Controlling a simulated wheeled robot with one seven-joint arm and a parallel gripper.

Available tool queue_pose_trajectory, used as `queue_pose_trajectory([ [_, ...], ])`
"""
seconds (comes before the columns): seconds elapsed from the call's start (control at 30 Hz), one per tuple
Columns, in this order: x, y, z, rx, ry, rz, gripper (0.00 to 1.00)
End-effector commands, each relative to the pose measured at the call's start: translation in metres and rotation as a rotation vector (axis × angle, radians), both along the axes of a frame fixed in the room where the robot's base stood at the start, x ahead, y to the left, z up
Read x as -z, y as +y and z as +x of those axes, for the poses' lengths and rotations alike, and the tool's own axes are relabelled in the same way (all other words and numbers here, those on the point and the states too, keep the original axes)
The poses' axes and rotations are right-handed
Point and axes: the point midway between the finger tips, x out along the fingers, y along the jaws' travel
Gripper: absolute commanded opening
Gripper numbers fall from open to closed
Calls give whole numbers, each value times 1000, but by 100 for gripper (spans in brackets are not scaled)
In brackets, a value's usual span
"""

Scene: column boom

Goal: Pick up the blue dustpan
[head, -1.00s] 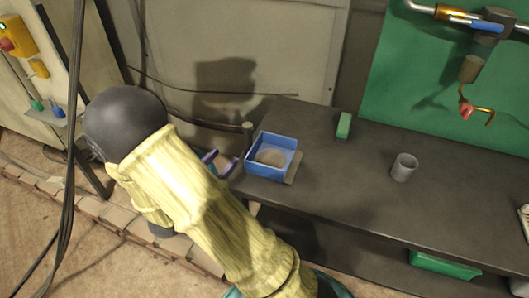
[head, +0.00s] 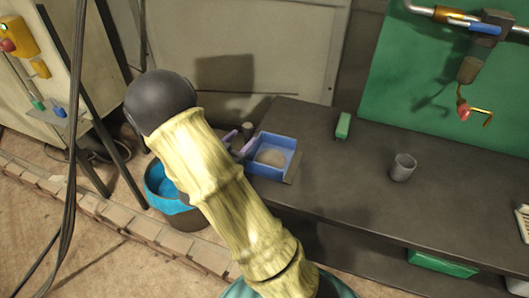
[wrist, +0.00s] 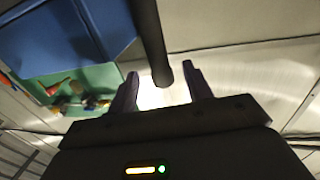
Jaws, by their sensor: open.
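The blue dustpan (head: 289,143) sits at the left end of the dark bench, with a tan patch in its pan. A short dark upright handle (head: 247,129) shows at its back left. In the wrist view the blue pan (wrist: 95,40) fills the upper left, and the dark round handle (wrist: 150,35) comes down between my two fingers. My gripper (wrist: 161,72) is open, with a finger on either side of the handle and gaps showing. In the head view my gripper (head: 238,143) is beside the dustpan's left side, partly hidden by my arm.
The dark bench (head: 345,180) holds a green block (head: 343,125) and a grey cup (head: 403,167). A blue-rimmed bucket (head: 157,191) stands on the floor below my arm. The wall panel (head: 240,45) is close behind. Cables hang at left.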

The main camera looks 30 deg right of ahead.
Motion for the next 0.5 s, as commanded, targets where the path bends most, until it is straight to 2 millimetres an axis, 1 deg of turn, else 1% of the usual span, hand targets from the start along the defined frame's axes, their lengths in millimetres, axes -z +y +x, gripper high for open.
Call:
queue_pose_trajectory([
  [0.1,-1,-18,9,5,0,-1,50],
  [0.23,-1,-32,17,3,0,0,50],
  [0.3,0,-36,19,2,1,0,50],
  [0.5,0,-36,20,0,0,0,50],
])
